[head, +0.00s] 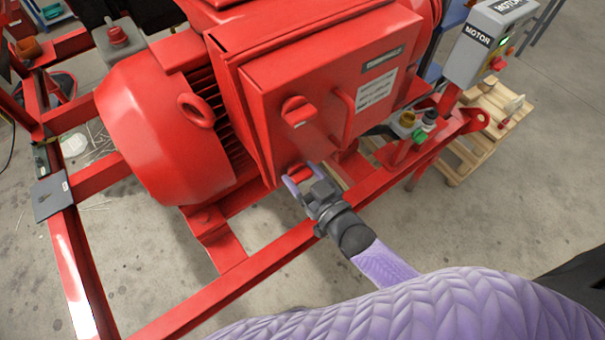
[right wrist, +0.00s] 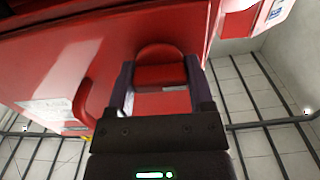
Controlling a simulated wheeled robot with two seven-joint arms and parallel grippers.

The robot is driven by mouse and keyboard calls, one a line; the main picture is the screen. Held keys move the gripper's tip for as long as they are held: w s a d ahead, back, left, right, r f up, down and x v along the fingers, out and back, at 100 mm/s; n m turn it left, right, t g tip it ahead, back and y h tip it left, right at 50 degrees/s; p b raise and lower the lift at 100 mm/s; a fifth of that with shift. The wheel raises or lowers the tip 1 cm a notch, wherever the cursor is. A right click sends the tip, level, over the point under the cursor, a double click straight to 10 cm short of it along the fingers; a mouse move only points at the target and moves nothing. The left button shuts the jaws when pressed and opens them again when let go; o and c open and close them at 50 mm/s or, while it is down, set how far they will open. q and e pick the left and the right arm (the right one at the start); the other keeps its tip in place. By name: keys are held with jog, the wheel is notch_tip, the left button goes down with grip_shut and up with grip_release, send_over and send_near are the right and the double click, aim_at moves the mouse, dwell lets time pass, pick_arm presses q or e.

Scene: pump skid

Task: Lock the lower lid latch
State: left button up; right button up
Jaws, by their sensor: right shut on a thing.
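The red terminal box lid (head: 318,85) faces me on the motor. Its upper latch (head: 298,112) is a red round knob with a raised grip. The lower latch (head: 300,171) is a similar red knob near the lid's bottom edge, partly hidden by my right gripper (head: 300,182). In the right wrist view the lower latch (right wrist: 160,74) sits between the two fingers of my right gripper (right wrist: 159,82), which is shut on it. My left gripper is not in view.
A red bar handle (head: 342,115) stands out from the lid, right of the upper latch. A grey motor control box (head: 488,42) is at the upper right. Red skid rails (head: 250,285) run below the motor. A wooden pallet (head: 480,130) lies on the floor at right.

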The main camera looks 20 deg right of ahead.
jog(key=o, duration=0.8)
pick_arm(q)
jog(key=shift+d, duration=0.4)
pick_arm(e)
jog(key=o, duration=0.4)
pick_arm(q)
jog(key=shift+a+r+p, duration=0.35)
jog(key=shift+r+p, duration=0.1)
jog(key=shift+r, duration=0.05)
pick_arm(e)
jog(key=shift+o, duration=0.2)
jog(key=v, duration=1)
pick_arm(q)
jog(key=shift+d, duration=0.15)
